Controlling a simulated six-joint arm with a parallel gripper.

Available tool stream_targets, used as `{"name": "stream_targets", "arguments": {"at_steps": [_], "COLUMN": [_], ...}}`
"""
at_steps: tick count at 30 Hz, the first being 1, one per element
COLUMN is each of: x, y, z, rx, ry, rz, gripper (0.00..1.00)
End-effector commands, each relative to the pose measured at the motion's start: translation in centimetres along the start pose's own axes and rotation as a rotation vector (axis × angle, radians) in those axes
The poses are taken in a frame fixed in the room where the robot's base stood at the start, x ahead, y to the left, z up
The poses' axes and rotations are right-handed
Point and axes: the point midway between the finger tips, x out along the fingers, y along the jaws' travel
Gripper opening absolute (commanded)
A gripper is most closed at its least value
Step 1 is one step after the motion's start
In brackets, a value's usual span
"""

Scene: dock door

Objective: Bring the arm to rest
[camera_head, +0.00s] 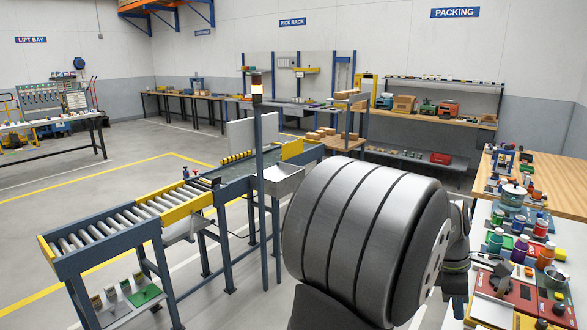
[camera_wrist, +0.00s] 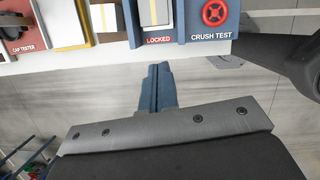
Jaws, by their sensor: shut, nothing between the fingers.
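My gripper (camera_wrist: 155,70) shows in the wrist view as two blue-grey fingers pressed together, with nothing between them. It points toward the front edge of a white bench (camera_wrist: 80,62), over grey floor in the picture. In the head view my large grey arm link fills the lower middle and right and hides most of the wrist. The fingertips cannot be made out clearly there.
The bench carries a red crush test knob (camera_wrist: 214,12), a locked panel (camera_wrist: 158,40) and a cap tester (camera_wrist: 22,35). In the head view, bottles and tools crowd the right-hand bench. A roller conveyor (camera_head: 120,222) stands left; open floor lies beyond it.

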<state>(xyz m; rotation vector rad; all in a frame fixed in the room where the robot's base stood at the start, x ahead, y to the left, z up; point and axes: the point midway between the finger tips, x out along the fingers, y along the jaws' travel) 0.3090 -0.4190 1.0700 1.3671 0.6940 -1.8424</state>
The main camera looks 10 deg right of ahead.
Motion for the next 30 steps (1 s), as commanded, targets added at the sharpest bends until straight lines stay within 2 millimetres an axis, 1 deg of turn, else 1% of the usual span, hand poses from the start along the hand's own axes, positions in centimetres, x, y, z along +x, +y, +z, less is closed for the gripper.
{"name": "stream_targets", "arguments": {"at_steps": [1,5,9,21,25,30], "x": [-1.2,-3.8,-3.8,-4.8,-5.2,-5.5], "y": [0.1,0.1,0.2,0.4,0.4,0.3], "z": [0.0,0.0,2.3,8.2,9.6,10.7], "rx": [0.000,0.000,0.073,0.250,0.288,0.315], "ry": [0.000,0.000,0.053,0.210,0.250,0.281], "rz": [0.004,0.004,-0.019,-0.047,-0.048,-0.048], "gripper": [0.00,0.00,0.00,0.00,0.00,0.00]}}
